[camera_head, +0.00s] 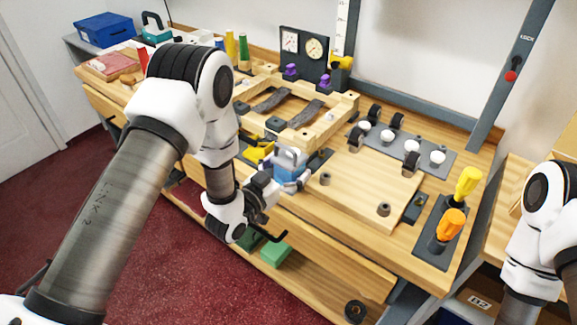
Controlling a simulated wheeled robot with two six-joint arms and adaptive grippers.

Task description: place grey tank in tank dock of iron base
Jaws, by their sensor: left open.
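A small appliance with a grey upper part and a light blue body (290,168) stands at the front edge of the bench, near its middle. I cannot tell whether this is the iron base, the grey tank or both together. My left gripper (276,211) is open at the front edge of the bench, just in front of and below this appliance. One dark finger sticks out to the right; whether any finger touches the appliance is unclear. A teal and white iron-like thing (156,28) stands at the far left back. My right gripper is out of frame; only its arm shows.
A wooden frame (343,103) with dark pieces lies behind the appliance. A pale board (360,185) with dark knobs is to the right. A grey rack (425,158), screwdrivers (466,184) and a blue box (104,30) stand around. Much of the bench is occupied.

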